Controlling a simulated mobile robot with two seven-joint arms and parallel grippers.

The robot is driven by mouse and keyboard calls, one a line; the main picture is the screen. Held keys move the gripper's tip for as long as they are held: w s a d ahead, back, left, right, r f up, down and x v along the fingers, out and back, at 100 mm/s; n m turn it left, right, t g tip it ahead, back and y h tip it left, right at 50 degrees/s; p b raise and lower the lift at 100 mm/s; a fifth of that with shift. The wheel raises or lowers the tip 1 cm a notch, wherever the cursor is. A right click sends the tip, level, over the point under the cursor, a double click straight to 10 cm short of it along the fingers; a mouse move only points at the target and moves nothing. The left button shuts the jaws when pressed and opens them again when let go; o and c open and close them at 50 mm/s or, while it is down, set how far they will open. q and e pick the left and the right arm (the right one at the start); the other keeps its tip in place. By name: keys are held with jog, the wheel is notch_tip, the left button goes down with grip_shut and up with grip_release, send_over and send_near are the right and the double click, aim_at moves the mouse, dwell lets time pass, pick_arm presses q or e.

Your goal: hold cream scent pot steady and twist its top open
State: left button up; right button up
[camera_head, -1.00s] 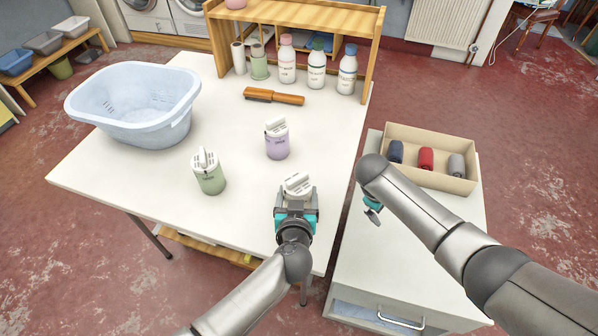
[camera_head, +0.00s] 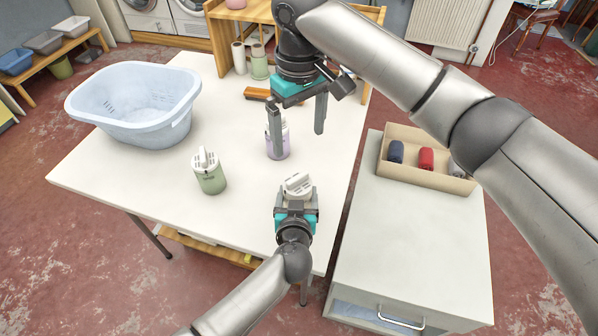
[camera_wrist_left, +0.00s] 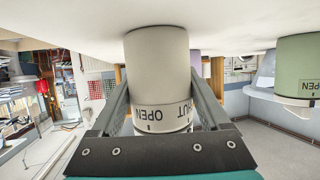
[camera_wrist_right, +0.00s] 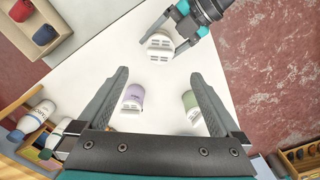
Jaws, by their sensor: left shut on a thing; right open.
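The cream scent pot (camera_head: 298,183) stands near the table's front edge; its white ridged top shows in the head view. My left gripper (camera_head: 297,204) is shut on it from the front. In the left wrist view its fingers flank the cream pot (camera_wrist_left: 158,65), whose band reads OPEN, upside down. My right gripper (camera_head: 297,143) is open and empty, pointing down above the table, behind the cream pot and partly in front of the lavender pot. In the right wrist view the cream pot's top (camera_wrist_right: 160,46) lies beyond the open fingertips, apart from them.
A lavender pot (camera_head: 278,150) and a green pot (camera_head: 210,178) stand close by. A blue basin (camera_head: 135,100) is at the left. A tray (camera_head: 450,184) with rolled cloths sits on the side cabinet (camera_head: 420,235).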

aim_at(299, 179)
notch_tip(299, 179, down, 12)
jog(key=shift+r, duration=0.1)
dwell(0.5)
jog(key=c, duration=1.4)
